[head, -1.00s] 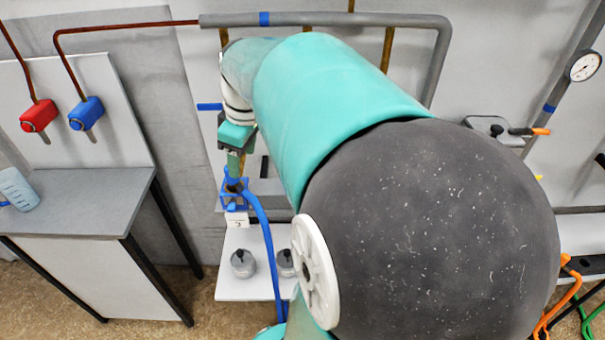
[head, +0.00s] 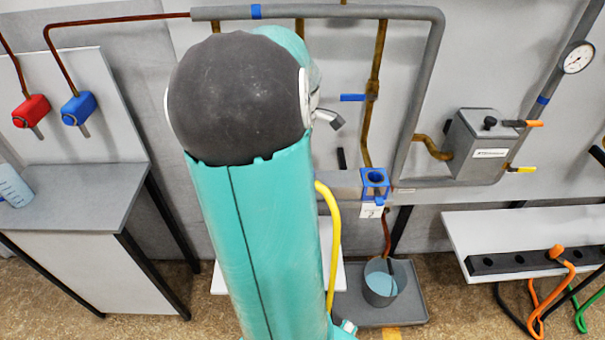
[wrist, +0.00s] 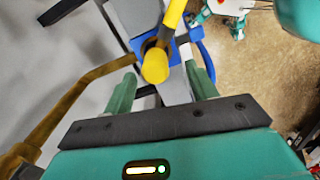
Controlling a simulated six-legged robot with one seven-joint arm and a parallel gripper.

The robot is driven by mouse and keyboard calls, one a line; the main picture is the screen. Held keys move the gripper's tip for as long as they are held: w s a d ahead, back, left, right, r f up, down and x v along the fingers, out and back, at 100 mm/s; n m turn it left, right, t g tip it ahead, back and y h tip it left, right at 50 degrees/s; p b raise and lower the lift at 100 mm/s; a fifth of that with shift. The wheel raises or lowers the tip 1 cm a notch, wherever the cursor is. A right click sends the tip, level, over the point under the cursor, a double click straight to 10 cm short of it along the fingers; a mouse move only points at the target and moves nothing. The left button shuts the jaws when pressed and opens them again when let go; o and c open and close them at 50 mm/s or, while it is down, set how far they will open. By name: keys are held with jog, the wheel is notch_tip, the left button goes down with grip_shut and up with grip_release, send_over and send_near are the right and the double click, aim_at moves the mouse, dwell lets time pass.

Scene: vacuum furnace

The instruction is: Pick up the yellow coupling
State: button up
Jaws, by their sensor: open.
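The yellow coupling (wrist: 155,66) shows in the wrist view with its round end towards the camera. A yellow hose or handle part (wrist: 173,18) runs up from it. It lies in front of a blue holder (wrist: 194,50); I cannot tell whether it is seated in it. My gripper (wrist: 160,72) is open, with one green finger on each side of the coupling and a visible gap to each. In the head view my arm hides the coupling and gripper; only a yellow hose (head: 334,240) shows beside the arm.
A blue holder (head: 375,186) with a label is on the wall rail right of my arm. Below stands a bucket (head: 384,283) on a grey tray (head: 415,308). A grey box (head: 478,147) and brown pipes (head: 373,110) are nearby. A grey bench (head: 70,200) stands left.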

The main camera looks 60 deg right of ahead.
jog(key=shift+w+d+f, duration=0.1)
jog(key=shift+d+f, duration=0.05)
jog(key=shift+f, duration=1.2)
jog(key=shift+w+d+f, duration=0.1)
jog(key=shift+d+f, duration=0.05)
jog(key=shift+f, duration=1.15)
jog(key=c, duration=1.2)
jog(key=shift+c, duration=0.2)
jog(key=shift+r, duration=0.2)
